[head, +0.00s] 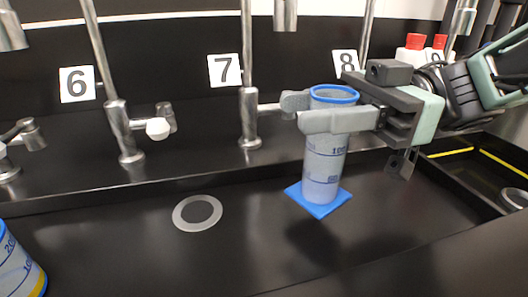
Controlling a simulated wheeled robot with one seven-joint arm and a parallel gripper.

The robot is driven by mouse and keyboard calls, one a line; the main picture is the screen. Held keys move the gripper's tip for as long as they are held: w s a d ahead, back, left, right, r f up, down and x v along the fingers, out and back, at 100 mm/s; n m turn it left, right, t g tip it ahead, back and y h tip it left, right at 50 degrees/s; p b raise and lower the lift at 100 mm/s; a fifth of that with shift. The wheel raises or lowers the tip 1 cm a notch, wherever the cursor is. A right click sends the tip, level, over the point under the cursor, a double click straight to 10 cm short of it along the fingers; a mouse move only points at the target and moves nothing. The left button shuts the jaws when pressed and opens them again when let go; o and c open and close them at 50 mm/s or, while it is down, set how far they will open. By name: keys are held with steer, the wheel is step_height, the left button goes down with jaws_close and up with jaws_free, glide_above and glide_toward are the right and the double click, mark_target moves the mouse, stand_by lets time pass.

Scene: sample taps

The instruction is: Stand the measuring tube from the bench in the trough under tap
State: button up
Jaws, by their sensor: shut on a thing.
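The measuring tube (324,165) is a clear cylinder with blue markings, a blue rim and a square blue foot. My gripper (308,111) is shut on its upper part, coming from the right, and holds it nearly upright. The tube is over the black trough (130,240), with a shadow below its foot; it looks clear of the trough floor. The taps stand behind it, with number cards 6 (77,84), 7 (224,70) and 8 (345,63). The tube is to the right of the tap 7 post (248,100). The tap 8 post is partly hidden by my gripper.
A round drain (197,212) lies in the trough left of the tube. Another tube (18,265) with blue and yellow marks is cut off at the lower left. Red-capped bottles (413,50) stand behind my arm. A yellow-striped edge (503,163) is at right.

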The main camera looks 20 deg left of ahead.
steer(key=s+a+f+b, duration=0.1)
steer(key=s+a+f, duration=0.2)
steer(key=a, duration=0.1)
steer(key=shift+a+f+b, duration=0.25)
steer(key=shift+a+b, duration=0.1)
steer(key=shift+b, duration=0.05)
steer(key=shift+f, duration=0.1)
steer(key=o, duration=1.2)
steer(key=p+v, duration=0.2)
steer(key=v, duration=1)
